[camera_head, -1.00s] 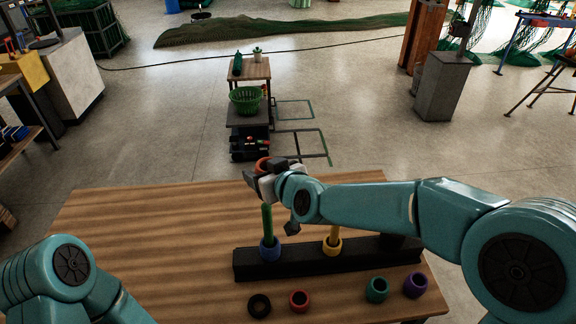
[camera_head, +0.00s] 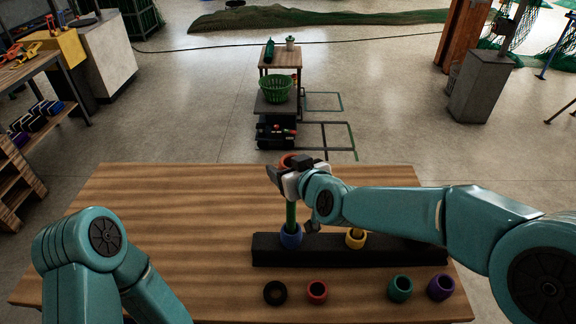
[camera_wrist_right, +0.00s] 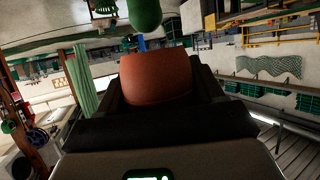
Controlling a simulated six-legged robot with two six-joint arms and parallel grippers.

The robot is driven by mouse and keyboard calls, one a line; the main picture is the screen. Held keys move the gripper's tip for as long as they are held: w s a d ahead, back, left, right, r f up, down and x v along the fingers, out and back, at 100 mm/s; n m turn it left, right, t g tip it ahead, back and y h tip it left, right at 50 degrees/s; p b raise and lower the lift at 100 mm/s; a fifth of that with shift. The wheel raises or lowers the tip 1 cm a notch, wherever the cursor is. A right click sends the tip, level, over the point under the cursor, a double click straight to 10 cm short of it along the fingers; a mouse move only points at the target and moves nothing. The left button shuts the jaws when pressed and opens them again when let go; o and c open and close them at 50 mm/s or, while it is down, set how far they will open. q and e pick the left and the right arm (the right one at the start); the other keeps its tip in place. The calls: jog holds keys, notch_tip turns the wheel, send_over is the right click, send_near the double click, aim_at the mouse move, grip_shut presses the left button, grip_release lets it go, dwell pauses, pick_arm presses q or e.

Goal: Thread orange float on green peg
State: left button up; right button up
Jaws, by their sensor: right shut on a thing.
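My right gripper (camera_head: 287,172) is shut on the orange float (camera_head: 289,159) and holds it above the black rack. The orange float also shows in the right wrist view (camera_wrist_right: 156,78), between the dark jaws. The green peg (camera_head: 291,215) stands upright on the rack, with a blue float around its foot. The gripper hides the peg's upper end in the head view. In the wrist view the peg's rounded green tip (camera_wrist_right: 144,14) shows close to the float, outside it. I cannot tell whether they touch. My left gripper is out of view; only its arm shows.
The black rack (camera_head: 275,250) also carries a yellow float (camera_head: 355,238) on another peg. In front lie a black ring (camera_head: 274,293), a red float (camera_head: 317,291), a green float (camera_head: 400,288) and a purple float (camera_head: 440,288). The table's left part (camera_head: 170,210) is clear.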

notch_tip(320, 180, down, 3)
jog(key=shift+w+a+r+b, duration=0.1)
jog(key=shift+r+b, duration=0.1)
jog(key=shift+b, duration=0.7)
jog(key=shift+f+b, duration=0.6)
notch_tip(320, 180, down, 2)
jog(key=shift+f+b, duration=0.1)
jog(key=shift+b, duration=0.95)
jog(key=o, duration=1.1)
jog(key=v, duration=1.6)
